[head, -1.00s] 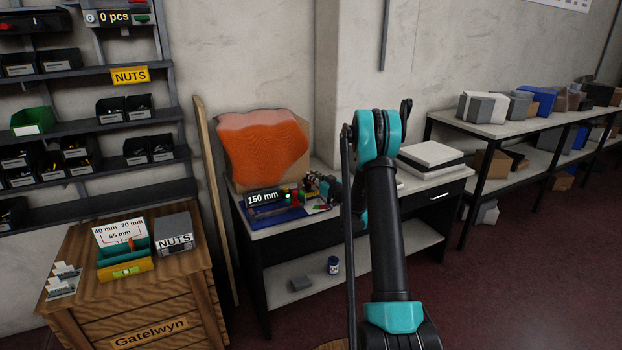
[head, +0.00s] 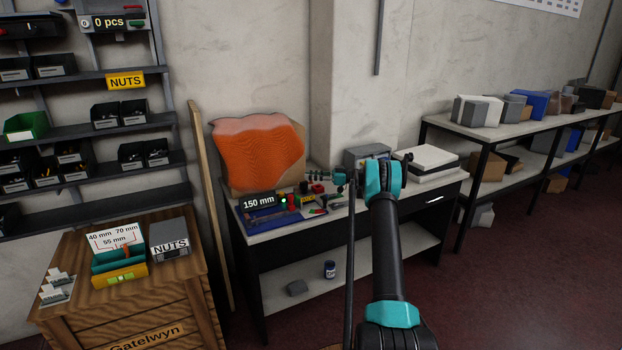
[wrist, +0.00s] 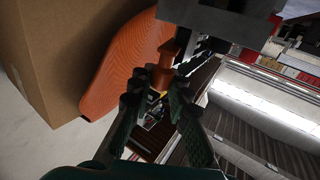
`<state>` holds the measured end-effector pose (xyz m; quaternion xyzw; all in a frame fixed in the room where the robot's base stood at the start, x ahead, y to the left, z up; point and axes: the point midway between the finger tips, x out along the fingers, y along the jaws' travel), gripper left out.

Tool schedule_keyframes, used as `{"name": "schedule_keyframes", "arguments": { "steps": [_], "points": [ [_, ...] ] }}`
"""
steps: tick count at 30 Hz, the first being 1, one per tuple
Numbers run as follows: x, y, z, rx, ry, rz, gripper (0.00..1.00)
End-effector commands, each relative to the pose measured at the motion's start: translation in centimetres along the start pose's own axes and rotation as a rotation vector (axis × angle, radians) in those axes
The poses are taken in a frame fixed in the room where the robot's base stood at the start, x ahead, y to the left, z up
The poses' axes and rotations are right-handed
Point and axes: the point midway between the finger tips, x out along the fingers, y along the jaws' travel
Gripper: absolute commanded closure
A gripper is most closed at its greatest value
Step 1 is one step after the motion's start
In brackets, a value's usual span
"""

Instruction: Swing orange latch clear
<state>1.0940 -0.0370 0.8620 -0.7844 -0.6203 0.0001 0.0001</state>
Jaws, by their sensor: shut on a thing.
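The orange latch (wrist: 167,66) shows in the wrist view as a small orange piece with a flared end, under a dark grey body (wrist: 210,22). My gripper (wrist: 160,84) has its dark green fingers closed around the lower part of this orange piece. In the head view my gripper (head: 317,176) is small, pointing left over the worktable (head: 345,222). The latch cannot be made out there. The fingers partly hide the latch's lower end.
A large orange panel (head: 258,155) leans against a cardboard box at the table's back left. A 150 mm display (head: 258,201) and small tools lie on a blue mat. A grey box (head: 366,155) and white case (head: 427,157) stand behind and right of my arm.

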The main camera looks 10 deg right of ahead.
Motion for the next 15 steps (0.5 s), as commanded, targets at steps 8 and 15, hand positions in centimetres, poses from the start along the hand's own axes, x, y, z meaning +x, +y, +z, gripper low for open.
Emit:
{"name": "schedule_keyframes", "arguments": {
  "steps": [8,15],
  "points": [
    [-0.03,0.82,-0.02,0.000,0.001,-0.110,1.00],
    [-0.02,0.86,-0.04,0.000,0.000,-0.156,1.00]
  ]
}}
